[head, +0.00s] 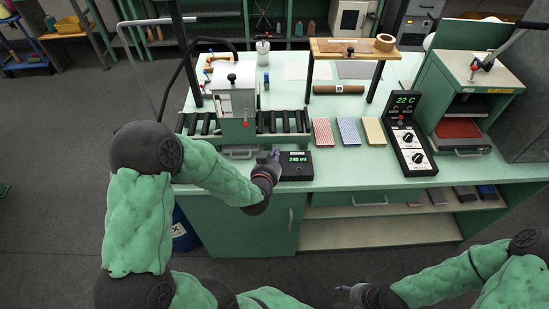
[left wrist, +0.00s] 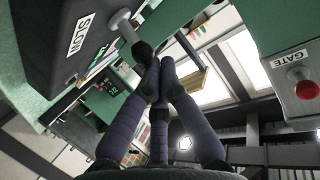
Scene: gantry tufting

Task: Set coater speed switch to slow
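The coater (head: 235,100) stands at the left of the green bench, with black rollers on both sides of its white housing. Its dark control box (head: 297,163) has a lit green display. In the left wrist view the box side (left wrist: 60,40) carries a SLOW label (left wrist: 82,35), and a metal switch lever (left wrist: 121,25) with a black tip sticks out beside it. My left gripper (head: 275,155) is at the box's left side. Its purple fingers (left wrist: 157,66) are together, tips very close to the lever's tip; contact is unclear. My right gripper (head: 345,288) is low, away from the bench.
A GATE label and red knob (left wrist: 303,85) are close at the right of the wrist view. A control panel (head: 408,135) with dials and a green press (head: 465,100) stand farther right.

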